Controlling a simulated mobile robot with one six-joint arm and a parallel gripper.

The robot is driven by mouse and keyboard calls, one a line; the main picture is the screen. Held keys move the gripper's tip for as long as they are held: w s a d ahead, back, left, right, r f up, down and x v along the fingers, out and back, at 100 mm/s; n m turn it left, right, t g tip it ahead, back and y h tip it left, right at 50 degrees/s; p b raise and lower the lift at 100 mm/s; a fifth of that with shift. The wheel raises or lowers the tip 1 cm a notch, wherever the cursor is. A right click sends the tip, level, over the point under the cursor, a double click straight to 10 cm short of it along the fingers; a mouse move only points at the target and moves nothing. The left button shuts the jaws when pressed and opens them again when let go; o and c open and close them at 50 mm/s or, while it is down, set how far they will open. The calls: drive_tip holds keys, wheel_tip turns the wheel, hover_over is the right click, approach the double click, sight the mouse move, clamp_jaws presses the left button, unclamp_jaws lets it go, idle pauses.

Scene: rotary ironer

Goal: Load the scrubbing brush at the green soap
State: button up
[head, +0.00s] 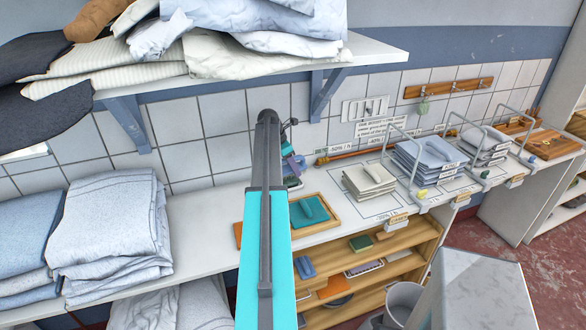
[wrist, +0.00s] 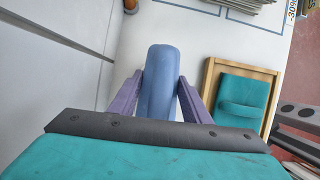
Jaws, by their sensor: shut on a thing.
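My gripper (wrist: 158,95) has its purple fingers shut on a blue, rounded, oblong body (wrist: 158,75), which looks like the brush's handle. Its underside and any bristles are hidden. In the head view my gripper (head: 292,165) is over the back of the white counter, partly hidden by my arm. A teal pad with a raised teal bar (head: 311,208) lies in a wooden tray (head: 330,224), right of and nearer than the gripper. It also shows right of the held body in the wrist view (wrist: 242,98). I cannot tell whether this is the green soap.
Cloth stacks (head: 368,182) stand on the counter to the right, among wire hoops (head: 400,150). Folded linen (head: 112,235) fills the left side. A loaded wall shelf (head: 370,50) overhangs. Below are wooden shelves (head: 400,240) with a green block (head: 361,243). The tiled wall is close behind.

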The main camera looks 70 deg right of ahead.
drive_tip(key=shift+r+p, duration=1.35)
drive_tip(key=shift+r, duration=1.05)
